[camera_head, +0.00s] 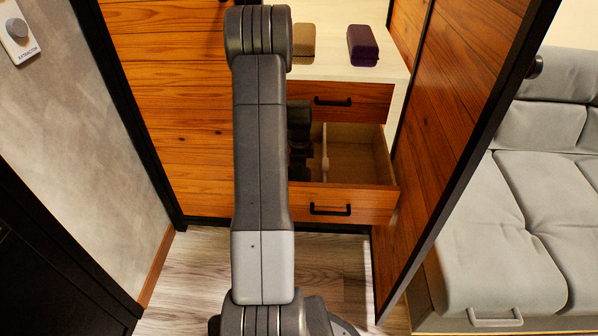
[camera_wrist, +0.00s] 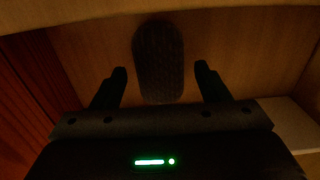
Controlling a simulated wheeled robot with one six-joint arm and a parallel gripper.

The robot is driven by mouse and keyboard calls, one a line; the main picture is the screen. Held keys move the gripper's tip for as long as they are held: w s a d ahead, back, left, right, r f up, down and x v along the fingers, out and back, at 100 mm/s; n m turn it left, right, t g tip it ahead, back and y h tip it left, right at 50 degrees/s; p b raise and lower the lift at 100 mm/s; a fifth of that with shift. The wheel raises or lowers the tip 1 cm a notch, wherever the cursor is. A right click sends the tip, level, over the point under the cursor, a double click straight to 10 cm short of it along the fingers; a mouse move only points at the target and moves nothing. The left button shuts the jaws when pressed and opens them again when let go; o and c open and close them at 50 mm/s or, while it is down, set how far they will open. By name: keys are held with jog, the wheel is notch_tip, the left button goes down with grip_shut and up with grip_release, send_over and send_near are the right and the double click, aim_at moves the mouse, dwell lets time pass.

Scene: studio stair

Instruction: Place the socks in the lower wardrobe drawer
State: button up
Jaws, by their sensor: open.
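The lower wardrobe drawer (camera_head: 361,205) is pulled open below a closed-looking upper drawer (camera_head: 365,101) in the head view. A dark, ribbed, rounded oblong, seemingly the socks (camera_wrist: 158,52), lies on a tan wooden surface in the wrist view, which looks like the drawer's floor. My gripper (camera_wrist: 160,74) is open, with one dark finger on each side of the socks and a visible gap to both. In the head view my arm hides the socks and most of the gripper, which reaches into the left part of the lower drawer.
A brown folded item (camera_head: 303,40) and a purple folded item (camera_head: 363,45) rest on the pale top above the drawers. A wooden panel (camera_head: 450,130) stands close on the right, with a grey sofa (camera_head: 520,220) beyond. The lower drawer's right part looks empty.

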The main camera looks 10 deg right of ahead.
notch_tip(320, 180, up, 11)
jog(key=p, duration=0.2)
jog(key=shift+f+p, duration=0.2)
jog(key=shift+p, duration=0.1)
jog(key=shift+c, duration=0.4)
dwell(0.5)
